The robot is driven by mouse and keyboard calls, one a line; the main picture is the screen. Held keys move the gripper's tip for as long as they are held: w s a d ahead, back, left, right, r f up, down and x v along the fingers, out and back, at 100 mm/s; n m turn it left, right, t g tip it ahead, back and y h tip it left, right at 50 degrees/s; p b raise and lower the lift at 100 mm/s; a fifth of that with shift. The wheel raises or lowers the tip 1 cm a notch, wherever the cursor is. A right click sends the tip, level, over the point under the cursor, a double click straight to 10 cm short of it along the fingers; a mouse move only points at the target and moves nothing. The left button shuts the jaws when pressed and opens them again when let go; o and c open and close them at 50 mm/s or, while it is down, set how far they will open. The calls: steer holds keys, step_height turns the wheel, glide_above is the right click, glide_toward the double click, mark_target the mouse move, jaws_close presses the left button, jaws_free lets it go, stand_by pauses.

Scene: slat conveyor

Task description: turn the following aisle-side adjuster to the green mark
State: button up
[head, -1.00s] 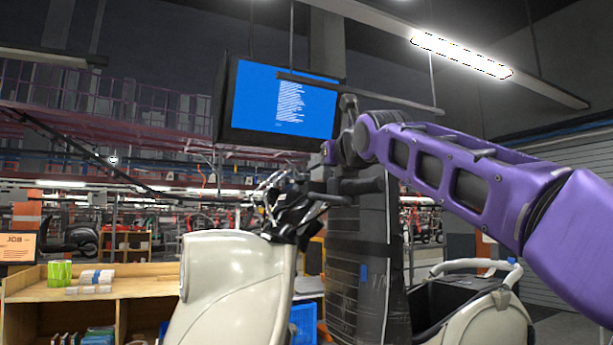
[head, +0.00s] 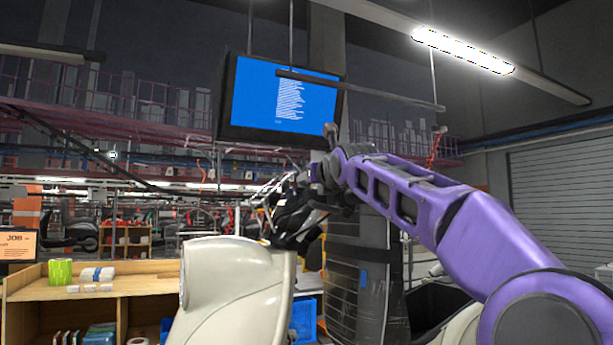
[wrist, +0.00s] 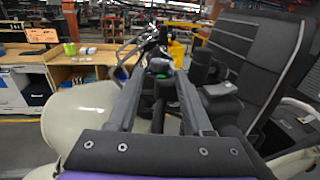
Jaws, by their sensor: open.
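A cream scooter (head: 232,292) with dark handlebars (head: 290,215) stands in front of me. My gripper (wrist: 155,76) is open, its two dark fingers reaching towards the handlebar area in the wrist view. In the head view my gripper merges with the dark handlebars and cannot be made out clearly.
A wooden workbench (head: 60,292) with small boxes stands at the left. A tall wrapped dark column (head: 370,280) stands behind my arm, and a blue crate (head: 303,318) sits low beside the scooter. A screen (head: 285,98) hangs above. A dark padded seat back (wrist: 250,52) fills the wrist view's right.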

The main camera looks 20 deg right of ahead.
mark_target(307, 188)
steer(key=shift+w+d+p, duration=0.2)
steer(key=shift+w+p, duration=0.3)
steer(key=shift+w, duration=0.8)
steer(key=shift+w+d+p, duration=0.2)
steer(key=shift+w+p, duration=0.3)
steer(key=shift+w, duration=0.75)
jaws_close()
